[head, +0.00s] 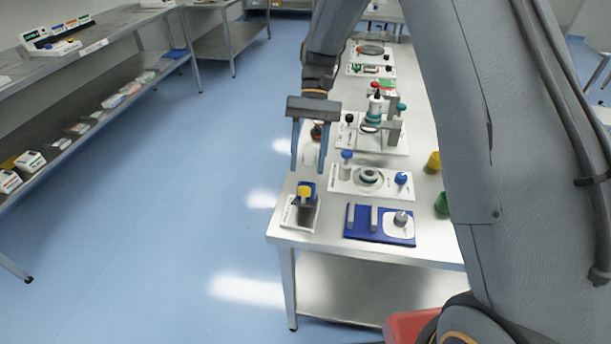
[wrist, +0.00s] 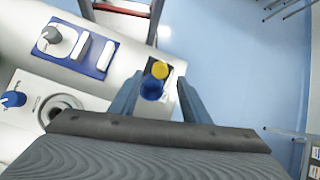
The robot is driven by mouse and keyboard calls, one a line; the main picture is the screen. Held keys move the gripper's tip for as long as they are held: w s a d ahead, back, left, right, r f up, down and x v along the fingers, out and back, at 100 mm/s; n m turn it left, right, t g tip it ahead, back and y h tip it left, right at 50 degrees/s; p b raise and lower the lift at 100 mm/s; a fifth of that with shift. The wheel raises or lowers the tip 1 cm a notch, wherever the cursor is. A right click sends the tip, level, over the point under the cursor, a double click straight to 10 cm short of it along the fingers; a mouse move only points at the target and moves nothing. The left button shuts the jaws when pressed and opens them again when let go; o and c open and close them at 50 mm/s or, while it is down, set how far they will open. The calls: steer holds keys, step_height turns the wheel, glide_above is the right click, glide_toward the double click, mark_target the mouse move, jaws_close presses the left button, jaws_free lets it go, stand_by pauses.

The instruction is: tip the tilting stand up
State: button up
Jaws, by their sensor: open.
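A small unit with a yellow-topped blue piece (head: 306,191) sits on a pale, labelled base plate (head: 300,214) at the near left corner of the steel table. I take it to be the tilting stand, but its label is too small to read. My gripper (head: 309,168) is open and empty, fingers pointing down, above and slightly behind this piece in the head view. In the wrist view the yellow and blue piece (wrist: 157,77) shows between the fingertips of my gripper (wrist: 158,88), apart from them. I cannot tell how far the stand is tilted.
A blue board (head: 362,232) with grey blocks and a knob lies to the right. Behind it is a white panel (head: 341,188) with a round dial and blue knobs. A teal and white apparatus (head: 374,115) stands farther back. Open floor (head: 190,215) lies left of the table.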

steer(key=shift+b+v, duration=0.35)
steer(key=shift+v, duration=1.25)
steer(key=s+d+t+h, duration=0.2)
steer(key=s+d+t, duration=0.6)
steer(key=s+d, duration=0.5)
steer(key=shift+s+f, duration=0.25)
steer(key=shift+s, duration=1.8)
